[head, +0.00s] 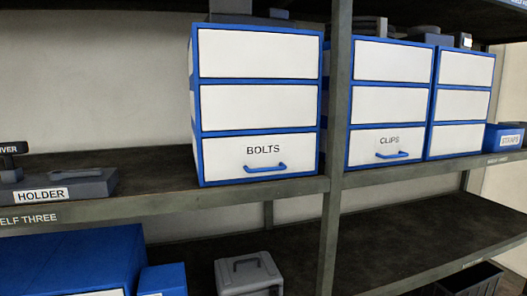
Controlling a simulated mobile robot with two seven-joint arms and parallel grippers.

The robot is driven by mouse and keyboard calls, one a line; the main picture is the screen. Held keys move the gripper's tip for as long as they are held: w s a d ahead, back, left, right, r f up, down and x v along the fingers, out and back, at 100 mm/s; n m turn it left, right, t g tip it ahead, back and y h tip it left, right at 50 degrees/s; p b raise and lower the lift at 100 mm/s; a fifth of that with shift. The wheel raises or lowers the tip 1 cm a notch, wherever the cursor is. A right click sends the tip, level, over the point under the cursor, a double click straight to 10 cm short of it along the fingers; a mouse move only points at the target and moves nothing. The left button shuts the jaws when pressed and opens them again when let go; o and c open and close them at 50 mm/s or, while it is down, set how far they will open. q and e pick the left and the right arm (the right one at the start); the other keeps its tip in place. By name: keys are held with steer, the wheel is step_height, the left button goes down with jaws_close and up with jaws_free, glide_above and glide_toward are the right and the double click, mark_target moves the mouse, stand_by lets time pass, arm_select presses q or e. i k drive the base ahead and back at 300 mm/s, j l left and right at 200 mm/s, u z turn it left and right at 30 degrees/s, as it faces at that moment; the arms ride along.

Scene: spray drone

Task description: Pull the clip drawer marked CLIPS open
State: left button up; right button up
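The drawer marked CLIPS (376,143) is the bottom drawer of a blue and white cabinet (389,72) on the shelf, right of the grey upright. It looks shut, its white front flush with the cabinet. Its blue handle (393,156) sits low on the front, below the black lettering. Neither of my grippers is in the head view.
A similar cabinet with a bottom drawer marked BOLTS (258,156) stands left of the upright (337,120). Another cabinet (460,105) stands close on the right, beside a blue STRAPS bin (505,139). A grey HOLDER (65,188) is at left. A grey case (249,274) sits below.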

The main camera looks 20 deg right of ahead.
mark_target(369, 146)
steer(key=z, duration=1.35)
